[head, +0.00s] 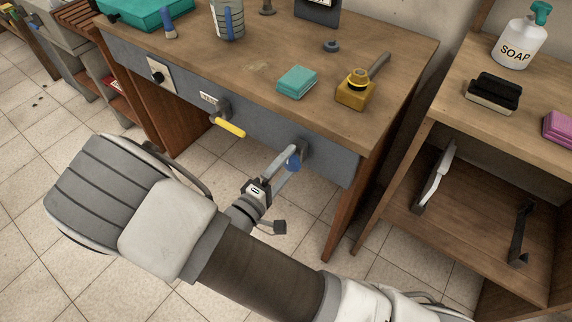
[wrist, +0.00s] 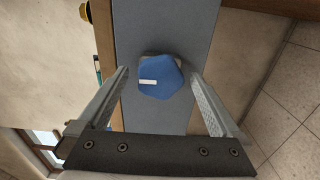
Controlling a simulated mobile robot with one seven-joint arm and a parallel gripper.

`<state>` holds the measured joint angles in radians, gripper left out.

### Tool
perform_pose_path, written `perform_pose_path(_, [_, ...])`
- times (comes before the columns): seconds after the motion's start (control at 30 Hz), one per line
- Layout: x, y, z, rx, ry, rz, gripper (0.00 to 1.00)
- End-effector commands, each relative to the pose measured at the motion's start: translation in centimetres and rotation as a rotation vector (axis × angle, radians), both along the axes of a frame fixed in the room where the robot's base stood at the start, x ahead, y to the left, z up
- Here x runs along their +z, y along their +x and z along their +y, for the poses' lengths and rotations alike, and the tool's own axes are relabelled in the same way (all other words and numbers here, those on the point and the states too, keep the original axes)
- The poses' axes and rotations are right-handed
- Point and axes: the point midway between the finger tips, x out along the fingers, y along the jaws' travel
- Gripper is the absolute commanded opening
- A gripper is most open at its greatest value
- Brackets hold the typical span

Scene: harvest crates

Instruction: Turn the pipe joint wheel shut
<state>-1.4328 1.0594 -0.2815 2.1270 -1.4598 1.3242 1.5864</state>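The wheel is a blue, roughly five-sided knob (wrist: 166,82) with a white bar mark, mounted on the grey front panel of the bench. In the head view the blue wheel (head: 293,161) is partly hidden by my gripper. My gripper (wrist: 160,75) is open, with one finger on each side of the wheel and a small gap visible on both sides. In the head view my gripper (head: 287,163) reaches up to the panel below the bench top. The white mark lies roughly horizontal in the wrist view, left of the wheel's middle.
A yellow-handled lever (head: 229,127) and a switch plate (head: 160,76) sit on the same panel to the left. A yellow block with a handled part (head: 354,94) and a teal block (head: 297,82) lie on the bench top (head: 265,50). A wooden shelf (head: 455,220) stands at right.

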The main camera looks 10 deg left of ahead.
Motion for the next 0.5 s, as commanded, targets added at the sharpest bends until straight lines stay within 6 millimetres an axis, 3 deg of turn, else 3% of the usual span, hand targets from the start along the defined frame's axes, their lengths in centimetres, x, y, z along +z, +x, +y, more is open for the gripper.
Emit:
perform_pose_path(0.33, [0.0, -0.3, 0.2, 0.002, 0.000, 0.000, 1.00])
perform_pose_path(0.5, [0.1, -2.5, 1.2, 0.005, 0.000, 0.001, 1.00])
